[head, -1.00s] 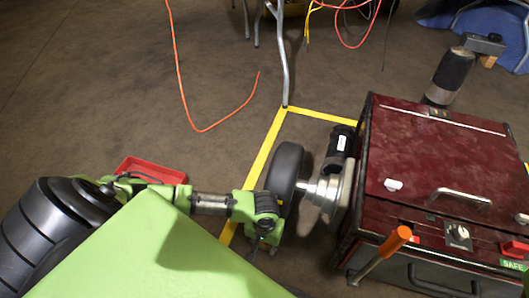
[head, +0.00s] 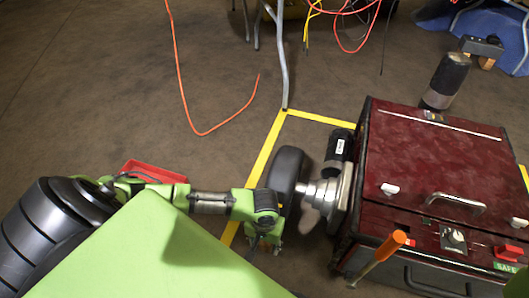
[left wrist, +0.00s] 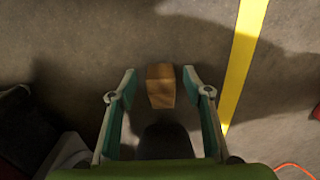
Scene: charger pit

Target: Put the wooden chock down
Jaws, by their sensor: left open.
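The wooden chock (left wrist: 160,86) is a small brown block on the grey floor in the left wrist view. My left gripper (left wrist: 160,84) is open, with its two fingers on either side of the chock and a visible gap on each side. In the head view my left gripper (head: 265,244) points down near the floor, beside the black wheel (head: 286,177). The chock cannot be made out in the head view. My right gripper does not show.
A dark red machine (head: 430,165) with handles and an orange-handled lever (head: 388,252) stands at right. Yellow tape (head: 268,150) marks the floor. A red tray (head: 152,172) lies behind my left arm. An orange cable (head: 190,100) crosses otherwise open floor.

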